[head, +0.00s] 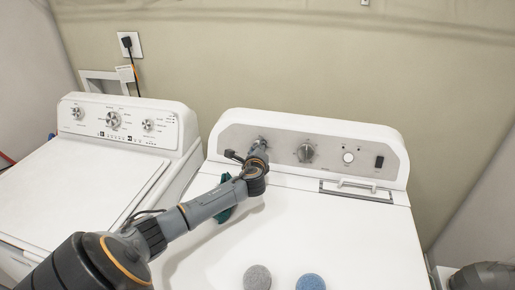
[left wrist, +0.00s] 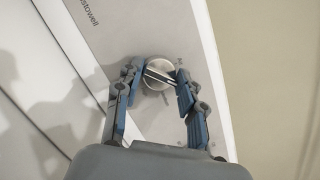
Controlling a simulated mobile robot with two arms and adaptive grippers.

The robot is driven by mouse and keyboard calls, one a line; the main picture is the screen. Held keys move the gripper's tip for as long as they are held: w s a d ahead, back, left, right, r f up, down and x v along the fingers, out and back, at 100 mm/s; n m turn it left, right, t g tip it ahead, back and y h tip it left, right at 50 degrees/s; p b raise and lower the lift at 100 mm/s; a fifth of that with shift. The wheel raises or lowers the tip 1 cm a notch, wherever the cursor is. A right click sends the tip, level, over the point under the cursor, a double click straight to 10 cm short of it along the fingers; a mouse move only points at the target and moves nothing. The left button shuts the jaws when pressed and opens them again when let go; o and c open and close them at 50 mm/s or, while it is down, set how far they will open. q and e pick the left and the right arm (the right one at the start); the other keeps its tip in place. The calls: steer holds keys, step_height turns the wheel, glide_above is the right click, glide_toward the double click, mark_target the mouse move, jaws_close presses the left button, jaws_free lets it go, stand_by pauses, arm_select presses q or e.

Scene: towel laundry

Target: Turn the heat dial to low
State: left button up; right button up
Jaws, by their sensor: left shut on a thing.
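The dryer's grey control panel (head: 325,149) carries a left dial, largely hidden by my arm in the head view, and a middle dial (head: 306,152). My left gripper (head: 258,146) reaches across the dryer top to the left dial. In the left wrist view that round silver dial (left wrist: 158,73) with a raised bar sits between the two fingers of my left gripper (left wrist: 158,76). The fingers are shut on the dial. The bar lies slanted in the picture. The small marks around the dial are too small to read. My right gripper is not in view.
The white dryer top (head: 345,232) holds a grey ball (head: 257,278) and a blue-grey ball (head: 310,282) near the front. A green thing (head: 225,204) shows partly behind my left arm. A washer (head: 70,190) stands at the left. The dryer top's right side is clear.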

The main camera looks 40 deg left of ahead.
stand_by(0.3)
arm_select(q)
steer(key=o, duration=1.1)
steer(key=shift+a, duration=0.15)
steer(key=shift+o, duration=0.2)
steer(key=shift+s, duration=0.15)
steer(key=shift+s+d, duration=0.15)
steer(key=shift+d, duration=0.2)
steer(key=v, duration=1.1)
steer(key=shift+s, duration=0.2)
steer(key=shift+r, duration=0.15)
